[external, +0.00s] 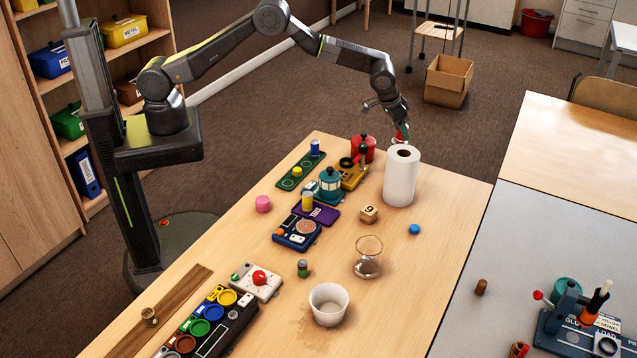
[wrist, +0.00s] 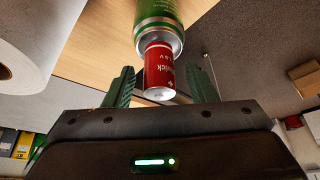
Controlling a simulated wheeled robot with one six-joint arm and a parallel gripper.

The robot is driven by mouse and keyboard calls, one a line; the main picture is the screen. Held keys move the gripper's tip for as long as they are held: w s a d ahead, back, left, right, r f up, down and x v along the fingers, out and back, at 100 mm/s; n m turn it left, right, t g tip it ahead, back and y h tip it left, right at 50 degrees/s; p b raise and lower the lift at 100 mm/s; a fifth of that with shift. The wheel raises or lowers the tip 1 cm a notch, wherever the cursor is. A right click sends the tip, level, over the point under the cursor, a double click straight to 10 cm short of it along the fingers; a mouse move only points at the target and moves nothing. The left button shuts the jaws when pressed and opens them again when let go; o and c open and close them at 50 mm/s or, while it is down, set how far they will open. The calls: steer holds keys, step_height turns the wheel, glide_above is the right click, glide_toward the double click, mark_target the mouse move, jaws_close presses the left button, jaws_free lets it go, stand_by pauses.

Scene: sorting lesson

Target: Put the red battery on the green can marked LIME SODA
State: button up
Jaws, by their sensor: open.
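The red battery (wrist: 157,72) stands end to end on the green can (wrist: 157,18) in the wrist view, which looks upside down. The battery looks upright and seems to touch the can's top. My gripper (wrist: 160,76) is open, with one green finger on each side of the battery and a visible gap to both. In the external view my gripper (external: 401,126) is at the far end of the table, just above the red battery (external: 402,135). The paper roll hides most of the can there, and its label is not readable.
The white paper roll (external: 401,178) stands close in front of my gripper. A red pot (external: 363,148), a brass-coloured device (external: 354,177) and a teal lantern (external: 330,184) stand to the left.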

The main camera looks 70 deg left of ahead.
steer(key=b+v, duration=0.1)
steer(key=v, duration=0.9)
steer(key=shift+s+r+b, duration=0.25)
steer(key=shift+r+b, duration=0.05)
steer(key=shift+b, duration=0.05)
